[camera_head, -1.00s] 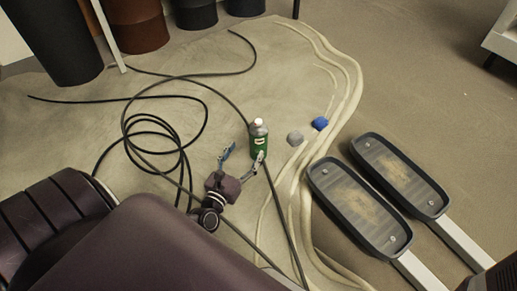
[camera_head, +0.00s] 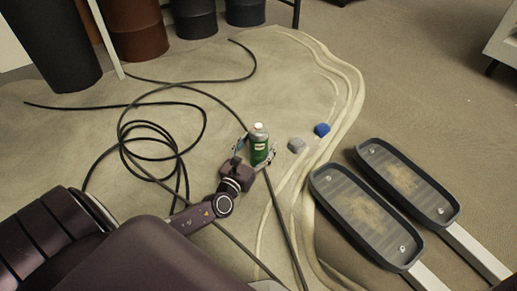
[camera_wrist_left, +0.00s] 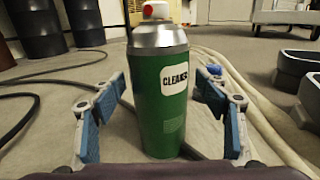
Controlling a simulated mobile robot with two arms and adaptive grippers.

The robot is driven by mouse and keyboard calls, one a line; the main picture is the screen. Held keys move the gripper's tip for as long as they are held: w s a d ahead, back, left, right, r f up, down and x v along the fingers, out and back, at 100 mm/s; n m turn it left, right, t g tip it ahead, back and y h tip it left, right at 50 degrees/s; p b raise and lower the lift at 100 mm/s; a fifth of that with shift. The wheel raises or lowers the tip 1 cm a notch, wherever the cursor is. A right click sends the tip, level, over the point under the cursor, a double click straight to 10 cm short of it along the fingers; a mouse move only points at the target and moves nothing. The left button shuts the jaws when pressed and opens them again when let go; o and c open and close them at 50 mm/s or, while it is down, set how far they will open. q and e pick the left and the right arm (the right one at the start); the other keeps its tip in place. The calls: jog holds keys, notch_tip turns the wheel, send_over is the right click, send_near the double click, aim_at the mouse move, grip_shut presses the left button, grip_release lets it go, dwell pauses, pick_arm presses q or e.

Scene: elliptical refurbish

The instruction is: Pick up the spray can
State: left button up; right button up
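The spray can (camera_head: 259,147) is green with a silver top and a pale cap, and stands upright on the floor. In the left wrist view the can (camera_wrist_left: 160,95) shows a white label and a red mark on its nozzle. My left gripper (camera_head: 256,151) is open, with one finger on each side of the can. In the left wrist view the fingers of this gripper (camera_wrist_left: 160,115) have blue pads, and a gap shows between each pad and the can. My right gripper is not in view.
A black cable (camera_head: 150,130) lies coiled left of the can, and a strand runs close by it. A grey block (camera_head: 296,145) and a blue block (camera_head: 322,129) lie to the right.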

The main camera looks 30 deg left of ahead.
pick_arm(q)
jog(key=c, duration=1.2)
jog(key=shift+c, duration=0.7)
jog(key=shift+r, duration=0.15)
